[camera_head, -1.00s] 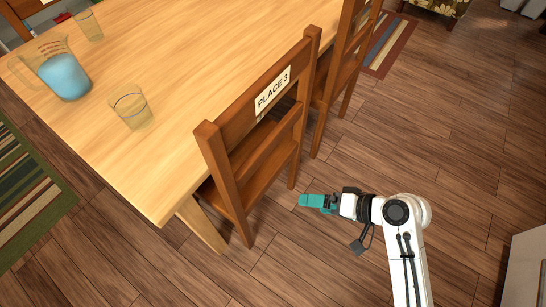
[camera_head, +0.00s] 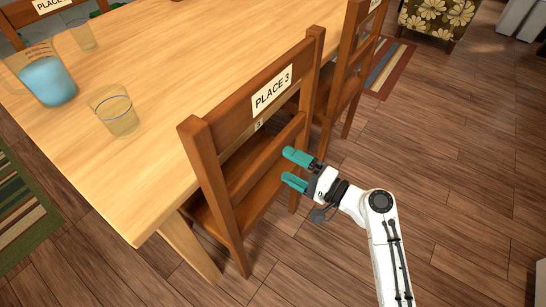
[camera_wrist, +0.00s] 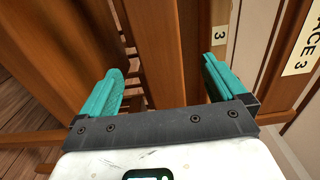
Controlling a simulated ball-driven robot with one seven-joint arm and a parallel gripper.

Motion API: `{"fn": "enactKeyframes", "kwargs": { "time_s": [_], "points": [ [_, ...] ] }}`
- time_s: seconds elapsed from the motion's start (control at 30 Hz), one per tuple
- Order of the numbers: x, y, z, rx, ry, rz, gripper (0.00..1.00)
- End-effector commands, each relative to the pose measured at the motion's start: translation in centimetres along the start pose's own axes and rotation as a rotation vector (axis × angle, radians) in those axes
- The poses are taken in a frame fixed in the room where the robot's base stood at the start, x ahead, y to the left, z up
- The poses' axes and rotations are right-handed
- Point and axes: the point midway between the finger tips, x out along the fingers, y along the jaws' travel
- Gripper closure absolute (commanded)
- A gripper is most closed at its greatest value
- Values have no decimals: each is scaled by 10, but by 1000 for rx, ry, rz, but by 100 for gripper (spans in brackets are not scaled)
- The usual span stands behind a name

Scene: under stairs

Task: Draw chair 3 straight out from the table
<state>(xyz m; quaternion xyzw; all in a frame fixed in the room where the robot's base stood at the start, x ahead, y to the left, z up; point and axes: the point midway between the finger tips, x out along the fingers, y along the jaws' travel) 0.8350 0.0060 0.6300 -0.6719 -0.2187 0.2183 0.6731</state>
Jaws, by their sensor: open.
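Chair 3 (camera_head: 197,150) is a brown wooden chair with a "PLACE 3" label (camera_head: 272,90) on its top rail and a small "3" tag (camera_head: 258,125) below it. It stands tucked against the long side of the wooden table (camera_head: 150,75). My gripper (camera_head: 287,167) is open and empty, with teal fingers, just behind the right half of the chair's backrest. In the wrist view, my open gripper (camera_wrist: 160,85) faces brown chair wood (camera_wrist: 160,40) between and beyond its fingers. Whether it touches the wood I cannot tell.
Another wooden chair (camera_head: 352,65) stands to the right of chair 3. On the table are a jug of blue liquid (camera_head: 48,80) and glasses (camera_head: 115,112). A striped rug (camera_head: 388,68) lies beyond. The wooden floor (camera_head: 455,190) at right is clear.

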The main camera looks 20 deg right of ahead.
Motion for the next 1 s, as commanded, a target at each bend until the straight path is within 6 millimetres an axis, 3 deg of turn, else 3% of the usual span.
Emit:
{"fn": "enactKeyframes", "kwargs": {
  "time_s": [0.2, 0.4, 0.77, 1.0],
  "points": [
    [45, 0, 0, -2, -3, 0, 2],
    [67, 1, 0, -2, 0, 1, 2],
    [72, 0, 0, -1, 0, 1, 2],
    [72, 0, 0, -1, 0, 1, 24]
  ]
}}
